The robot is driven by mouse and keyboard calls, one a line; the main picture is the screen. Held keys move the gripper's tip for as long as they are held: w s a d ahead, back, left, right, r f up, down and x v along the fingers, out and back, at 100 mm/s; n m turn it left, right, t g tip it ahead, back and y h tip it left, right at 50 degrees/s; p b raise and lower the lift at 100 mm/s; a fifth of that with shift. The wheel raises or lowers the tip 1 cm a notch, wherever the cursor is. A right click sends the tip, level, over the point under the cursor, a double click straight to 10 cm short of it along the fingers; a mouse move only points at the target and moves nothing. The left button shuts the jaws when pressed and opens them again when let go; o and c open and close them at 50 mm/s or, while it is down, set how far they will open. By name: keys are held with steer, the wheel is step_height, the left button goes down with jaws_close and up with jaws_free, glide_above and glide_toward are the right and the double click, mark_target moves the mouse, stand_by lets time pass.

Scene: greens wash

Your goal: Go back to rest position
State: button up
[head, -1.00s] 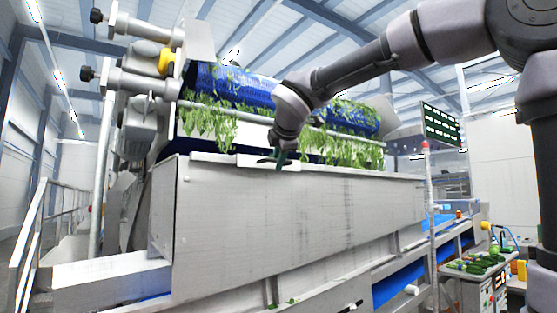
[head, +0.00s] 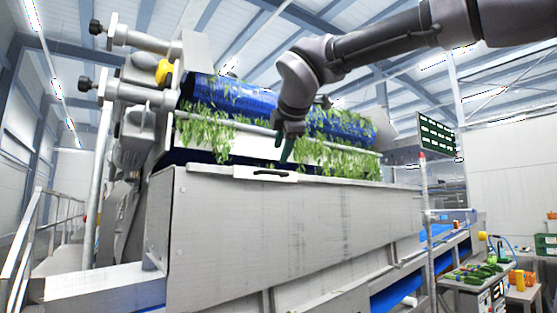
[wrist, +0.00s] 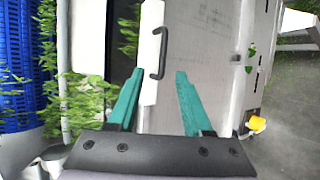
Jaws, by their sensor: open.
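My gripper (head: 284,152) is above the upper edge of the grey machine hopper (head: 290,225) in the head view. It points down in front of the hanging greens. In the wrist view its two green fingers (wrist: 158,100) are spread apart with nothing between them. A white panel (head: 265,174) with a dark handle lies on the hopper's top edge below the gripper. The handle (wrist: 159,53) shows just beyond the fingertips in the wrist view, apart from them.
Leafy greens (head: 205,135) hang from a blue roller (head: 225,98) behind the gripper. A signal post (head: 428,220) stands at right. A side table (head: 465,278) holds green vegetables. The air above the hopper's front is clear.

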steer(key=shift+s+r, duration=0.15)
steer(key=shift+s, duration=0.3)
steer(key=shift+d, duration=0.1)
steer(key=s+d+f+m+g+h, duration=0.2)
steer(key=s+d+f+m+g, duration=0.15)
steer(key=d+f+m, duration=1.05)
steer(key=s+d+f+m+g+y, duration=0.1)
steer(key=s+d+f+m, duration=0.3)
steer(key=f+m, duration=0.2)
steer(key=s+d+f+m+g, duration=0.1)
steer(key=s+d+f+m, duration=0.3)
steer(key=f+m, duration=0.2)
steer(key=shift+f+y, duration=0.4)
steer(key=shift+f, duration=0.15)
steer(key=shift+d, duration=0.15)
